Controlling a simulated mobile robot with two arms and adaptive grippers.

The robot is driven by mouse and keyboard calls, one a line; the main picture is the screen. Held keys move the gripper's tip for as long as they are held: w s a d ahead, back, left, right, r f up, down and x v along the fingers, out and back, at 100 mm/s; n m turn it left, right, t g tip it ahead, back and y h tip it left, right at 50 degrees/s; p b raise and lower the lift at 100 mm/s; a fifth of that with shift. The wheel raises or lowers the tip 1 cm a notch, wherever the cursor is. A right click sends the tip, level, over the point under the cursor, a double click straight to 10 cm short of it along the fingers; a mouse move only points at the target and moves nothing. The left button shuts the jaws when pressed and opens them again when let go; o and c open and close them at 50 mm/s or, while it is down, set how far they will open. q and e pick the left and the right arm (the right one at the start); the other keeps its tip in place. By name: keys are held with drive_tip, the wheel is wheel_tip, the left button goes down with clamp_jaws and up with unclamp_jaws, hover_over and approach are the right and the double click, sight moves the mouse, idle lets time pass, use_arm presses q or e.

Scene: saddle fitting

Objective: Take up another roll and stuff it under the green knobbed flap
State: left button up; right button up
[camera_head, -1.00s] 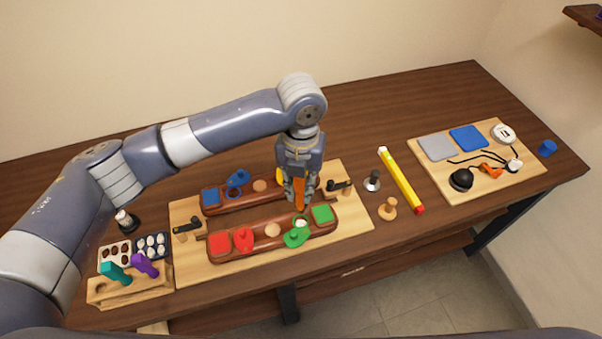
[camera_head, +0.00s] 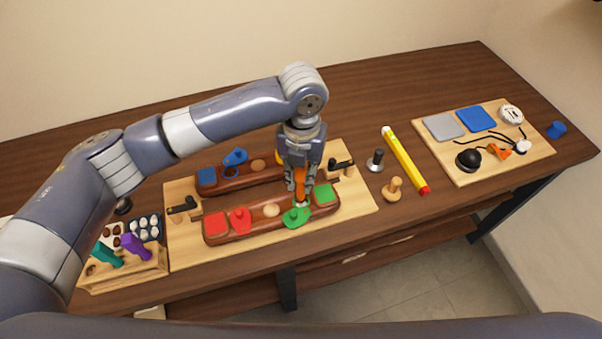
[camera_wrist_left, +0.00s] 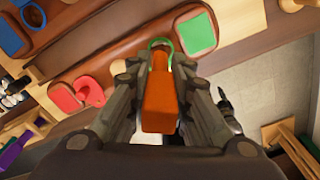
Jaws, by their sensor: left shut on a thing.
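My left gripper (camera_head: 300,193) is shut on an orange tool (camera_head: 300,180), which hangs down between its fingers. In the left wrist view the orange tool (camera_wrist_left: 160,92) sits between both fingers. The green knobbed flap (camera_head: 295,217) is on the front dark-red pad, right below the tool; its green ring (camera_wrist_left: 170,43) shows just past the tool in the wrist view. Fingers and tool partly hide the flap's opening, so I cannot tell whether the tip touches it or a roll lies under it. Several white rolls (camera_head: 147,229) lie in a dark tray at the left. My right gripper is out of view.
A red flap (camera_head: 240,221), red square (camera_head: 216,225) and green square (camera_head: 323,194) share the front pad. A rear pad carries a blue flap (camera_head: 236,157). A wooden rack (camera_head: 127,271) holds teal and purple handles. A yellow stick (camera_head: 404,158) lies to the right.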

sight(301, 185)
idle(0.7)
use_arm(q)
drive_tip(key=shift+f+b, duration=0.55)
drive_tip(key=shift+f, duration=1.1)
drive_tip(key=shift+f+p, duration=0.1)
drive_tip(key=shift+p, duration=0.2)
idle(0.9)
wheel_tip(301, 185, up, 8)
drive_tip(key=p, duration=0.7)
drive_tip(key=shift+p, duration=0.35)
